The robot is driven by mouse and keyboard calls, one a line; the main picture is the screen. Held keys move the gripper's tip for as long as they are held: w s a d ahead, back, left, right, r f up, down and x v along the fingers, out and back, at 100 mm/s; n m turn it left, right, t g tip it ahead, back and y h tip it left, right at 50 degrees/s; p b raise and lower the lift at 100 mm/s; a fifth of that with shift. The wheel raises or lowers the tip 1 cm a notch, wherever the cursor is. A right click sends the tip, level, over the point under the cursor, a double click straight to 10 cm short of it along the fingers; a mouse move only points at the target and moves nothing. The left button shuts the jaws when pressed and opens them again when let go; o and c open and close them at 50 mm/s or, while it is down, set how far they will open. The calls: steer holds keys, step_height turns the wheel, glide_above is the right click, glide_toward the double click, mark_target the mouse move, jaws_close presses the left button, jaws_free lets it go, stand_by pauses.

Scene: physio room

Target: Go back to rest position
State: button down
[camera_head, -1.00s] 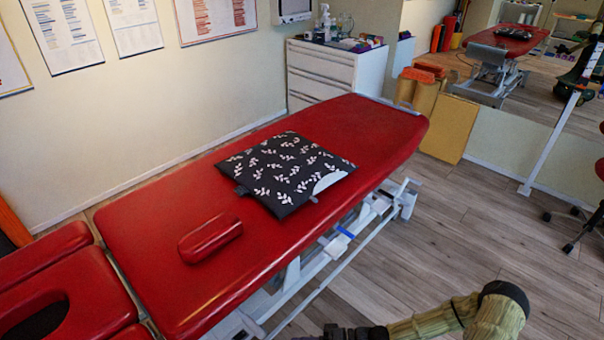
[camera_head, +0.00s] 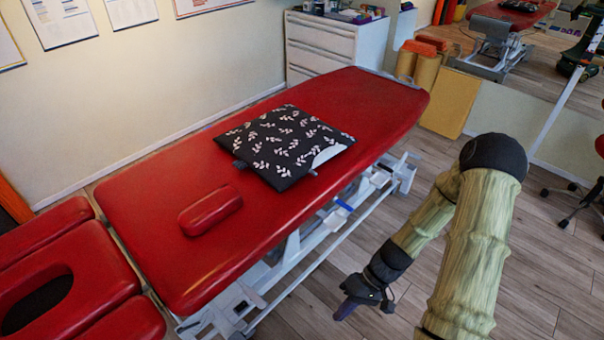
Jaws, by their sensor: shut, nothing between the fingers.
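My arm, greenish with black joints, stands at the right of the view, in front of the treatment table. It is bent, with its elbow up and its forearm sloping down to the left. My gripper (camera_head: 364,303) hangs over the wood floor, apart from the table's near side. It looks shut and empty, and its tips are small and dark.
The red treatment table (camera_head: 330,105) fills the middle. A black leaf-patterned pillow (camera_head: 285,145) and a small red pad (camera_head: 210,210) lie on it. A white drawer cabinet (camera_head: 320,45) stands behind. A dark red stool (camera_head: 598,185) stands at the right edge. The floor (camera_head: 450,275) around my arm looks clear.

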steer(key=w+d+r+m+t+h+p, duration=0.1)
steer(key=r+p, duration=0.7)
steer(key=r, duration=1.1)
steer(key=w+d+r+m+t+h+p, duration=0.1)
steer(key=d+r+t+h+p, duration=0.3)
steer(key=r, duration=1.4)
steer(key=m+t+h+p, duration=0.1)
steer(key=t+h+p, duration=0.1)
steer(key=p, duration=0.2)
steer(key=shift+r+m, duration=0.3)
steer(key=shift+r, duration=0.1)
steer(key=shift+w+f, duration=0.1)
steer(key=shift+w, duration=0.1)
steer(key=shift+s+d, duration=0.1)
steer(key=shift+s, duration=0.05)
